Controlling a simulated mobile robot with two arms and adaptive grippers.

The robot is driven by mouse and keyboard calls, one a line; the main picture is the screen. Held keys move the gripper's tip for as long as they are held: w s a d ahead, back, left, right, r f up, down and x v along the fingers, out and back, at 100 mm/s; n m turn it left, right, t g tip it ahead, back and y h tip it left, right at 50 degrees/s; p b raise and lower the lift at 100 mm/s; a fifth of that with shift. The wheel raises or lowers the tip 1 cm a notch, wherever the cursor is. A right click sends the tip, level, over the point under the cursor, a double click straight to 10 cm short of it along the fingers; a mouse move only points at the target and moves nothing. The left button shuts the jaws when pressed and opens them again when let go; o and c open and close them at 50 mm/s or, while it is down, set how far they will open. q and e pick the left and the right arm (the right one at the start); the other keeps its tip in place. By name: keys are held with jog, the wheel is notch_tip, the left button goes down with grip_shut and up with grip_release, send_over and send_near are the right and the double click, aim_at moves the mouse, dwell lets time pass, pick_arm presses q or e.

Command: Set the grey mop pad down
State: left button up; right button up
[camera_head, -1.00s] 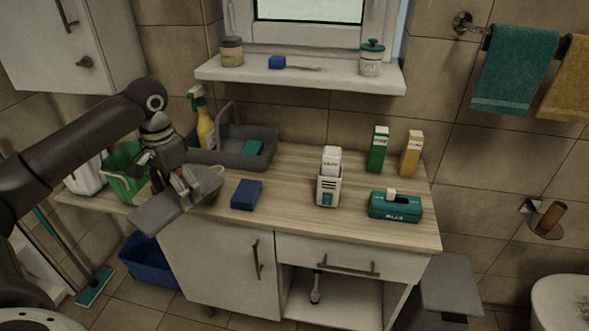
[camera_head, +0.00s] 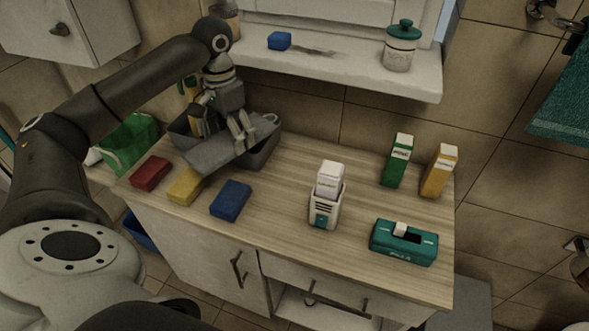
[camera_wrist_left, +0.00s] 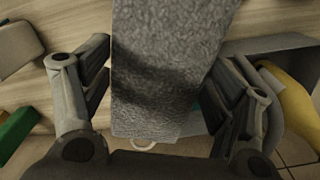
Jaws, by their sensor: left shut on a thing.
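The grey mop pad (camera_head: 213,157) is a flat, textured slab. It is in my left gripper (camera_head: 241,138), tilted over the grey caddy (camera_head: 264,155) at the counter's back left, and hides much of the caddy's inside. I cannot tell whether pad and caddy touch. In the left wrist view the pad (camera_wrist_left: 163,62) fills the middle between the fingers of my left gripper (camera_wrist_left: 165,95). My right gripper is in neither view.
Red (camera_head: 151,173), yellow (camera_head: 186,187) and blue (camera_head: 231,198) sponges lie along the counter's left front. A white holder (camera_head: 325,205), a teal box (camera_head: 403,243) and green (camera_head: 398,160) and yellow (camera_head: 437,171) cartons stand rightward. The counter's middle (camera_head: 285,185) is bare.

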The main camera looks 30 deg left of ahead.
pick_arm(q)
jog(key=w+d+p, duration=0.2)
jog(key=w+d, duration=0.2)
jog(key=d, duration=0.3)
jog(key=p, duration=0.2)
send_over(294, 182)
notch_tip(294, 182, down, 6)
jog(key=shift+f, duration=0.75)
notch_tip(294, 182, down, 4)
jog(key=shift+d+r, duration=0.1)
jog(key=shift+r, duration=0.05)
jog(key=shift+f, duration=0.45)
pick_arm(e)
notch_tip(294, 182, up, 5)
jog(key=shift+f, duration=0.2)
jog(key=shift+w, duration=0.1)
pick_arm(q)
jog(key=o, duration=1)
jog(key=shift+c, duration=0.2)
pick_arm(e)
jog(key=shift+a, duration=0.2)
